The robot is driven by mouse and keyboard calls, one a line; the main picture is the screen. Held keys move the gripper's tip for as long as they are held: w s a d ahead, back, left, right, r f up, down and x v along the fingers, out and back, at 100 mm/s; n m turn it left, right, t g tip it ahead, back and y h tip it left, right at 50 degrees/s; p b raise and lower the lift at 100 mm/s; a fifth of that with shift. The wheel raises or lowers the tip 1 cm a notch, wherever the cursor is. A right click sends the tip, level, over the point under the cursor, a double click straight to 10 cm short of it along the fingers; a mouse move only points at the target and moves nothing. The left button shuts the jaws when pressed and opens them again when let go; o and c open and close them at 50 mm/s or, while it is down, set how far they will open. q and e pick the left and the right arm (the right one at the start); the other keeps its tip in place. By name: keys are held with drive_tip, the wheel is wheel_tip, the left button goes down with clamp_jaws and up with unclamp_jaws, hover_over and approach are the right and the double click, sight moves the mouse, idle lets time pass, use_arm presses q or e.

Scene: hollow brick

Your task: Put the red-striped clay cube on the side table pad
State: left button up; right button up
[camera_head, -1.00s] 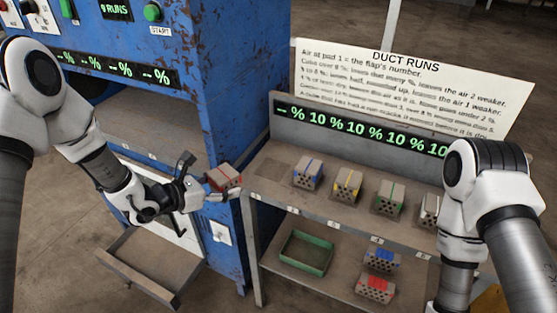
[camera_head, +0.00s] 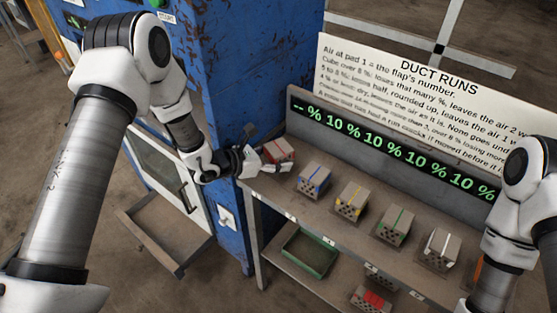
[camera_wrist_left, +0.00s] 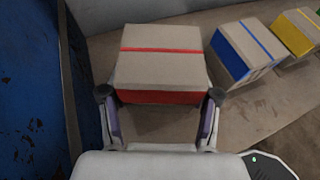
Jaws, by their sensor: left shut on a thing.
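The red-striped clay cube (camera_head: 280,150) is held by my left gripper (camera_head: 268,158) over the left end of the side table (camera_head: 285,195). In the left wrist view the cube (camera_wrist_left: 160,65) sits between the two fingers of the left gripper (camera_wrist_left: 160,98), its red stripe across the top. I cannot tell whether its underside touches the table. The pad at this end is hidden behind the cube and gripper. The display (camera_head: 400,148) shows "--" above this end. My right arm is at the right edge, its gripper out of view.
Blue-striped (camera_head: 314,179), yellow-striped (camera_head: 352,200), green-striped (camera_head: 397,225) and white-striped (camera_head: 441,248) cubes stand in a row on the table. A blue machine (camera_head: 215,90) stands close on the left. A green tray (camera_head: 310,252) lies on the lower shelf. A sign (camera_head: 430,85) stands behind.

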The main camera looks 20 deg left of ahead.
use_arm(q)
drive_tip(key=shift+w+d+f, duration=0.15)
drive_tip(key=shift+f, duration=0.45)
drive_tip(key=shift+w+d+f, duration=0.1)
drive_tip(key=shift+f, duration=0.45)
drive_tip(key=shift+s+a+r, duration=0.1)
drive_tip(key=shift+s+a, duration=0.1)
drive_tip(key=shift+a, duration=0.05)
drive_tip(key=shift+s, duration=0.1)
drive_tip(key=o, duration=0.7)
drive_tip(key=shift+f, duration=0.2)
drive_tip(key=o, duration=0.5)
drive_tip(key=shift+w+d, duration=0.1)
drive_tip(key=shift+w, duration=0.1)
drive_tip(key=shift+c, duration=0.2)
drive_tip(key=shift+s+r, duration=0.1)
drive_tip(key=shift+r, duration=0.05)
